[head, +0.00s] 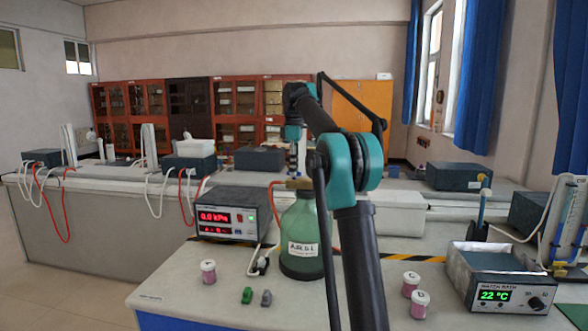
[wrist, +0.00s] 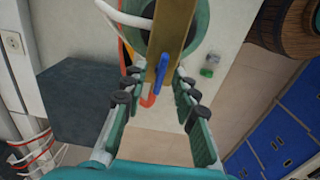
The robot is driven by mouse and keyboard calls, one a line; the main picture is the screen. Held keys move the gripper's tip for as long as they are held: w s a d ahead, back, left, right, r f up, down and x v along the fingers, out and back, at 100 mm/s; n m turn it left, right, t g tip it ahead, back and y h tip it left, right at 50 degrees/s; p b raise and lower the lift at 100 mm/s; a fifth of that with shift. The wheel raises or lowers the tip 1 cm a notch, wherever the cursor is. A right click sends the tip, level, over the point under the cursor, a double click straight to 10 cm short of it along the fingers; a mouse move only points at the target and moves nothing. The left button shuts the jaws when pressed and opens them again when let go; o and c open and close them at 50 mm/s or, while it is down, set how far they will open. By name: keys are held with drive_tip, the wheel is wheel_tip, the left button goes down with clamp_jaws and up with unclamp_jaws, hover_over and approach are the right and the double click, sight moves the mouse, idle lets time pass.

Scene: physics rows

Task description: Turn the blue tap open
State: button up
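The blue tap (wrist: 158,74) shows in the wrist view as a small blue handle on a brass bar (wrist: 172,30). The handle looks roughly in line with the bar. In the head view, my gripper (head: 293,155) points down just above the brass fitting (head: 297,184) on the green bottle (head: 299,240). My arm covers part of this area, and I cannot make out the blue handle there.
A pressure meter (head: 223,215) stands left of the bottle, and a water bath (head: 500,278) stands at the right. Small jars (head: 208,271) and (head: 419,304) and green and grey clips (head: 247,295) lie on the bench front. A red hose (wrist: 148,100) shows below the tap.

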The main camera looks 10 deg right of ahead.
drive_tip(key=shift+r, duration=3.75)
